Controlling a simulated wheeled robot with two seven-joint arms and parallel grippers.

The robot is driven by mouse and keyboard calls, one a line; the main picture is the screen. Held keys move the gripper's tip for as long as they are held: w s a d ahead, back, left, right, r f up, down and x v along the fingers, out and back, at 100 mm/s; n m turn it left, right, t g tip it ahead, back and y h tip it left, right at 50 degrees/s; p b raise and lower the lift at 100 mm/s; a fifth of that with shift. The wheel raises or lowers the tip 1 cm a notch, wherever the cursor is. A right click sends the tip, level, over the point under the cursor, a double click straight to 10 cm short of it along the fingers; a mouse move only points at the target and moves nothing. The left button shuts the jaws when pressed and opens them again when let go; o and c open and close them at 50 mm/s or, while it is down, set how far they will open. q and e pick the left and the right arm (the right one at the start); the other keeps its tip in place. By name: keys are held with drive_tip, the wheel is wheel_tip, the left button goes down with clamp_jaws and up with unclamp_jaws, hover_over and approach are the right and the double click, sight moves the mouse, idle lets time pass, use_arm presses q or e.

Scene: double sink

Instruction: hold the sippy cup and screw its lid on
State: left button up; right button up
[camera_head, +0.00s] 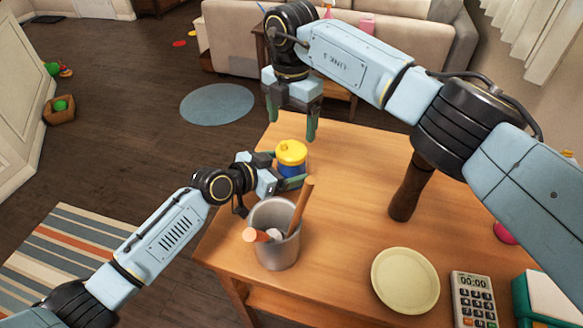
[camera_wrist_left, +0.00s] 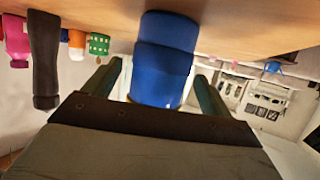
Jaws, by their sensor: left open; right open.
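The sippy cup (camera_head: 291,170) is blue and stands upright near the table's far left edge. Its yellow lid (camera_head: 291,151) with a small spout sits on top; whether it is threaded on cannot be seen. My left gripper (camera_head: 281,173) is open, with one finger on each side of the cup. In the left wrist view the blue cup body (camera_wrist_left: 163,60) shows between the two green fingers, with visible gaps. My right gripper (camera_head: 292,124) is open and empty, pointing down above and just behind the lid, apart from it.
A grey metal container (camera_head: 277,250) with wooden-handled tools stands just in front of the cup. A dark brown pepper-mill-like object (camera_head: 408,190), a cream plate (camera_head: 405,280) and a calculator (camera_head: 474,298) are to the right. The table's middle is clear.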

use_arm(q)
drive_tip(key=shift+x, duration=0.9)
